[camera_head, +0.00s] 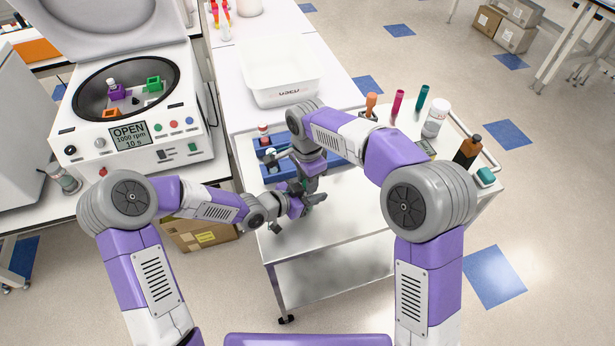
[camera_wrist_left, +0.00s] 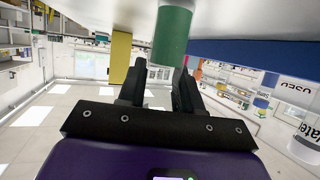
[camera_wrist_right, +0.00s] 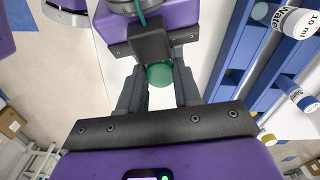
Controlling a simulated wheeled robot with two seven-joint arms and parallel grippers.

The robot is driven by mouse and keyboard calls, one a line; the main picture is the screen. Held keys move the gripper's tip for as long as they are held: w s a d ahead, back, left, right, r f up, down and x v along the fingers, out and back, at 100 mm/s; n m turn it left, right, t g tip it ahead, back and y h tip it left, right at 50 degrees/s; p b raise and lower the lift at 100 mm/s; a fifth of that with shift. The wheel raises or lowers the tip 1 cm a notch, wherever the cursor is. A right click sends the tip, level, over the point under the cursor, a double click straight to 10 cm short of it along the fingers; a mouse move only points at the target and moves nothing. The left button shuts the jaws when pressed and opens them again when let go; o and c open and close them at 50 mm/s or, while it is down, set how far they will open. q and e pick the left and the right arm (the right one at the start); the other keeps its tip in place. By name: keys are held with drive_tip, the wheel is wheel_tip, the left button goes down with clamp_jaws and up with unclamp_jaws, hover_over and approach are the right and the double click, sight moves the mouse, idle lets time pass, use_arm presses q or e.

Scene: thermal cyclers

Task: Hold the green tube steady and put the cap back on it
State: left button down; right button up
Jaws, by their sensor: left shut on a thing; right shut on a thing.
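My left gripper (camera_head: 298,208) and my right gripper (camera_head: 308,184) are close together above the front left of the white cart. In the left wrist view my left gripper (camera_wrist_left: 160,78) is shut on the green tube (camera_wrist_left: 173,38), which stands out past the fingers. In the right wrist view my right gripper (camera_wrist_right: 160,75) is shut on a round green cap (camera_wrist_right: 159,74). The black fingers of my left gripper (camera_wrist_right: 150,45) are right beside the cap there. Whether the cap touches the tube is hidden by the fingers.
A blue rack (camera_head: 340,158) with capped tubes lies just behind the grippers. Colored tubes, a white jar (camera_head: 435,118) and a brown bottle (camera_head: 467,150) stand at the cart's right. An open centrifuge (camera_head: 130,125) is at left. The cart top (camera_head: 345,225) in front is clear.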

drive_tip(key=shift+f, duration=0.5)
idle(0.4)
drive_tip(key=o, duration=1)
drive_tip(key=shift+r, duration=2.25)
drive_tip(key=shift+c, duration=0.4)
